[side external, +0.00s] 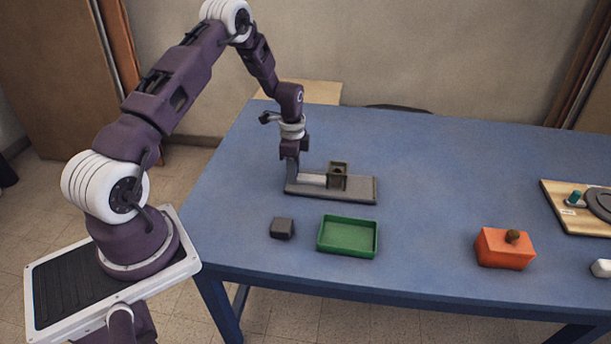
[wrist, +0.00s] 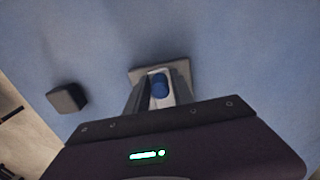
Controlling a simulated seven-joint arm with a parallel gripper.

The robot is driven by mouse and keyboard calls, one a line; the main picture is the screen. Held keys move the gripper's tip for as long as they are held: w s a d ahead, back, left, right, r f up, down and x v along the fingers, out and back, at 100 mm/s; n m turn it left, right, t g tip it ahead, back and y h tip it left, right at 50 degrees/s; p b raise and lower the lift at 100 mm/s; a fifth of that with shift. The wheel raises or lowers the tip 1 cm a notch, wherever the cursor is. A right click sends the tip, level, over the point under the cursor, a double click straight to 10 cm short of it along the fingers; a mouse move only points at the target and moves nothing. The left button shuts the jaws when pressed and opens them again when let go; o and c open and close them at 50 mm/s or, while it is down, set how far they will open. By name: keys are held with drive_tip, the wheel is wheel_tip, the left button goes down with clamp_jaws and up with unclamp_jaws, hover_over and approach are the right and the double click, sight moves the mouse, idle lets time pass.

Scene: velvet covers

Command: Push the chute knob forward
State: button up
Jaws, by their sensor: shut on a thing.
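The chute (side external: 355,196) is a long grey base with a pale channel and a small olive, box-like frame near its right part; it lies flat on the blue table. My gripper (side external: 291,178) is low over the chute's left end, pointing down. In the wrist view, the blue chute knob (wrist: 159,86) sits between the two grey fingers of my gripper (wrist: 160,92), which is shut on it. A grey end of the chute (wrist: 143,73) shows just beyond the fingers. The knob is hidden by the fingers in the side view.
A dark grey block (side external: 282,229) and a green tray (side external: 347,252) lie in front of the chute. The block also shows in the wrist view (wrist: 67,98). An orange box (side external: 504,252) with a brown knob and a wooden board (side external: 563,218) are farther right. The table behind is clear.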

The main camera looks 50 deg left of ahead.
drive_tip(key=shift+w+d, duration=2.6)
drive_tip(key=shift+w, duration=0.05)
drive_tip(key=o, duration=1.7)
drive_tip(key=shift+r, duration=3.65)
wheel_tip(320, 180, up, 9)
drive_tip(key=n+t, duration=0.1)
hover_over(319, 178)
drive_tip(key=s+d, duration=0.1)
drive_tip(key=d, duration=0.2)
drive_tip(key=s+d+r+n+t, duration=0.1)
drive_tip(key=s+d+r, duration=0.25)
drive_tip(key=r, duration=0.25)
drive_tip(key=s+d+r+n, duration=0.2)
drive_tip(key=s+d+r, duration=0.15)
drive_tip(key=r, duration=0.35)
drive_tip(key=s+d+r+n+t, duration=0.1)
drive_tip(key=s+d+r+n, duration=0.1)
drive_tip(key=s, duration=1)
drive_tip(key=s+d+r+n+t, duration=0.2)
drive_tip(key=s+d, duration=0.3)
drive_tip(key=s, duration=0.7)
drive_tip(key=shift+s+d+r+n+t, duration=0.2)
drive_tip(key=shift+d+r+n+t, duration=0.1)
drive_tip(key=shift+r+n, duration=0.25)
